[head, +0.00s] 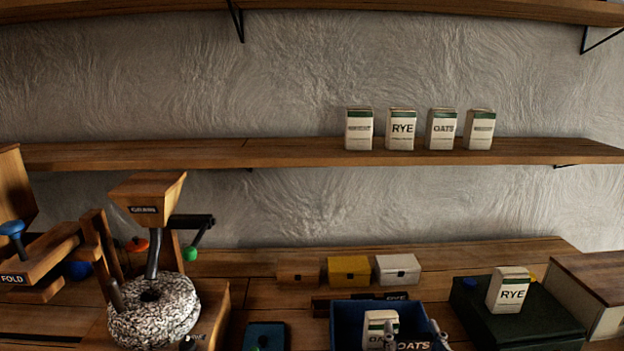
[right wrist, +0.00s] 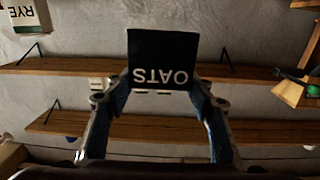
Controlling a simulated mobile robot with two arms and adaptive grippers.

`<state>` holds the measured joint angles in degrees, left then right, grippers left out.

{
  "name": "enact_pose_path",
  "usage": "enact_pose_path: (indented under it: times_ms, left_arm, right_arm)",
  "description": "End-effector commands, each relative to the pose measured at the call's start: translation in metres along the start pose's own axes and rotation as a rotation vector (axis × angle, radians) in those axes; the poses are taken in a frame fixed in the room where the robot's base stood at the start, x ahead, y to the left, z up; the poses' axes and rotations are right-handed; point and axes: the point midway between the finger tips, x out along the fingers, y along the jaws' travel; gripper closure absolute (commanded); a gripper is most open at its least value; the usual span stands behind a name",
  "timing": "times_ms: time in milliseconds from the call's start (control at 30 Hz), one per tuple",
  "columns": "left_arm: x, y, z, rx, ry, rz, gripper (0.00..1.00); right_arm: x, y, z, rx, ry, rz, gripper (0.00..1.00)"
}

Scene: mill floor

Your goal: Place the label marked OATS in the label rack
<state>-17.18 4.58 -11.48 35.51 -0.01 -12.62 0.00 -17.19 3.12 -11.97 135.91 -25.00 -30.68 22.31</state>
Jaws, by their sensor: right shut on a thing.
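The OATS label (right wrist: 162,60) is a dark plate with pale letters, upside down in the right wrist view. My right gripper (right wrist: 160,98) is shut on it, one finger at each side. In the head view, the label (head: 413,346) and the fingertips of the right gripper (head: 415,338) show at the bottom edge, in front of the blue bin. A long dark strip (head: 335,304) behind the bin bears a RYE label (head: 397,296); it looks like the label rack, partly hidden by the bin. My left gripper is not in view.
The blue bin (head: 345,322) holds a white packet (head: 379,322). A RYE packet (head: 508,290) stands on a dark green box (head: 540,328) at right. Three small boxes, including a yellow one (head: 348,271), stand behind. A mill (head: 150,195) is at left; several packets stand on the shelf (head: 270,152).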

Motion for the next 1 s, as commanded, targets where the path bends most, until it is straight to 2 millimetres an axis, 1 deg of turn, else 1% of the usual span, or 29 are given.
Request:
enact_pose_path:
  times_ms: [33, 200, 300, 400, 533, 667, 767, 867, 1000]
  left_arm:
    - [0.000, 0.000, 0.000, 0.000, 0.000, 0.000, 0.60]
    - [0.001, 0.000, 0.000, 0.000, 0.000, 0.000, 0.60]
    - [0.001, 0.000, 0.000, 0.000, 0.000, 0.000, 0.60]
    - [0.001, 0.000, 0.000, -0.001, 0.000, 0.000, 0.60]
    - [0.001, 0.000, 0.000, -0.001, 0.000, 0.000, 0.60]
    - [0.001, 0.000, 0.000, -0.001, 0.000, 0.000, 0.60]
    - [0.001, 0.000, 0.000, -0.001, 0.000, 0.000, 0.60]
    - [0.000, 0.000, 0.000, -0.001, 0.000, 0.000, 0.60]
    - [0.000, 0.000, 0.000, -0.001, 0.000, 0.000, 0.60]
  right_arm:
    - [-0.012, 0.002, 0.009, 0.001, -0.007, 0.002, 0.75]
    - [-0.043, 0.007, 0.024, -0.007, -0.005, 0.000, 0.75]
    - [-0.054, 0.009, 0.028, -0.013, -0.003, 0.000, 0.75]
    - [-0.061, 0.010, 0.029, -0.017, -0.002, -0.001, 0.75]
    - [-0.065, 0.011, 0.030, -0.019, 0.000, -0.001, 0.75]
    - [-0.063, 0.010, 0.029, -0.019, 0.002, -0.002, 0.75]
    - [-0.055, 0.009, 0.025, -0.016, 0.005, -0.002, 0.75]
    - [-0.039, 0.006, 0.018, -0.010, 0.010, -0.003, 0.75]
    - [-0.008, 0.001, 0.001, -0.003, 0.013, -0.002, 0.75]
